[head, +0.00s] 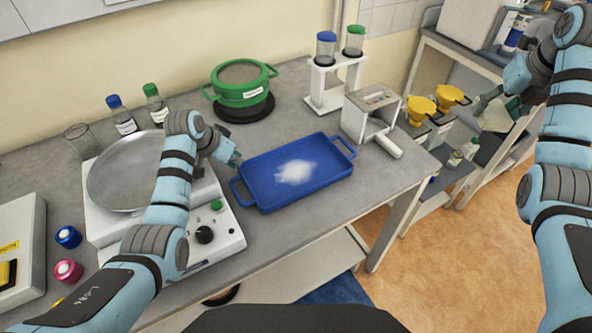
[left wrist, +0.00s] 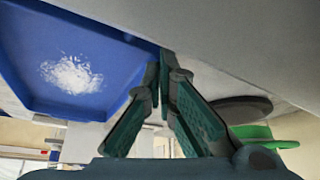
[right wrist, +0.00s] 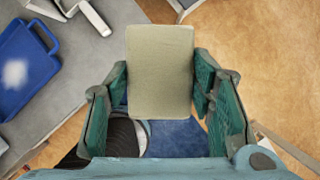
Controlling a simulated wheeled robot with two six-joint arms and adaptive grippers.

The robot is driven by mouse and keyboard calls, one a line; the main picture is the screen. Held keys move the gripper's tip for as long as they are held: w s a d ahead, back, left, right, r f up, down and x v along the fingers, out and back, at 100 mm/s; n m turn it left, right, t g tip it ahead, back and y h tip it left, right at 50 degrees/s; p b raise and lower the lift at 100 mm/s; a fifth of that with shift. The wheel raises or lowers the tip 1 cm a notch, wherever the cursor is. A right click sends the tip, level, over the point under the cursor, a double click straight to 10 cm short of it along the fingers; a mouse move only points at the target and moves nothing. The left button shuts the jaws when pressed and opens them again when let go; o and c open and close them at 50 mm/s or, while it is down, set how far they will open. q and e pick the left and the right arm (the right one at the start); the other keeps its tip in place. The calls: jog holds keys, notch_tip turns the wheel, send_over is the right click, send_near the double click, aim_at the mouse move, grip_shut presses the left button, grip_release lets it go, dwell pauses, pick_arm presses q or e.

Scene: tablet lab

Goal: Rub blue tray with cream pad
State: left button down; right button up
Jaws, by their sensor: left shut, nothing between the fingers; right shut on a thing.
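The blue tray (head: 330,163) lies flat on the grey bench with a patch of white powder (head: 296,171) on it. The tray also shows in the left wrist view (left wrist: 25,60) and at the left of the right wrist view (right wrist: 40,62). My left gripper (head: 236,159) is shut and empty, by the tray's back left corner; I cannot tell if it touches. My right gripper (right wrist: 160,85) is shut on the cream pad (right wrist: 160,65), holding it by its two sides. In the head view the pad (head: 498,117) is off to the right, well away from the tray.
A balance with a round pan (head: 125,180) stands left of the tray. A green pot (head: 240,93) is behind it. A white rack (head: 335,85) with two capped tubes and a grey metal device (head: 372,112) stand back right. Yellow funnels (head: 421,107) are further right.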

pick_arm(q)
jog(key=shift+f, duration=0.15)
